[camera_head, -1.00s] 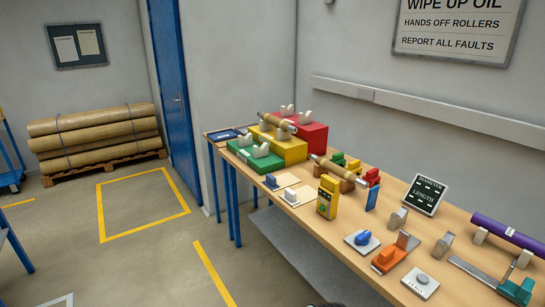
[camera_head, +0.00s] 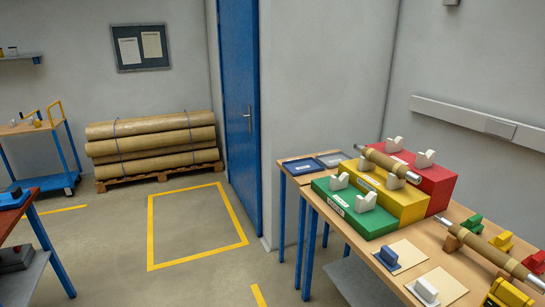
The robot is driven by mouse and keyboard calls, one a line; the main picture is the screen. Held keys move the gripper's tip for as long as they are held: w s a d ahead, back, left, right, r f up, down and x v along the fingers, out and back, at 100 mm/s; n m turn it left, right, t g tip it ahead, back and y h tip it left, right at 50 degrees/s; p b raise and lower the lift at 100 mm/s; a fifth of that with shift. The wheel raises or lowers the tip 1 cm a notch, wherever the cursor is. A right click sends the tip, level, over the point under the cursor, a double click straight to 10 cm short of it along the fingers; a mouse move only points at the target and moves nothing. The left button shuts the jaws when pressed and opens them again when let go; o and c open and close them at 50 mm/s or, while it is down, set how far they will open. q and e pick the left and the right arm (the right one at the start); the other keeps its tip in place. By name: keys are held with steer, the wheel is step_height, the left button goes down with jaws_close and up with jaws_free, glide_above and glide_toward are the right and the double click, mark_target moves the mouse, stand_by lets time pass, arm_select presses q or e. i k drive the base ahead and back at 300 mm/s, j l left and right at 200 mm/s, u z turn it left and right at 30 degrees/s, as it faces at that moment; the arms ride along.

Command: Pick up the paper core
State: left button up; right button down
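Two tan tubes on metal shafts are in view; I cannot tell which one is the paper core. One tan tube (camera_head: 388,163) lies across the white cradles on the yellow stepped block (camera_head: 408,205), with bare metal showing at its ends. The other tan tube (camera_head: 487,249) rests on a wooden cradle (camera_head: 452,241) at the right of the table, its far end at the upper left. Neither of my grippers is in view.
A green block (camera_head: 355,217) and a red block (camera_head: 441,185), both with white cradles, flank the yellow one. Blue-grey trays (camera_head: 300,167) lie at the table's far end. Floor inside the yellow outline (camera_head: 200,228) is clear. A red-topped bench (camera_head: 14,208) stands left.

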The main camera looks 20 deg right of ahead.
mark_target(518, 270)
steer(key=i+j+z, duration=0.1)
steer(key=i+z, duration=0.3)
steer(key=i+j+z, duration=0.4)
steer(key=i, duration=0.2)
steer(key=l+z, duration=0.1)
steer(key=z, duration=1.7)
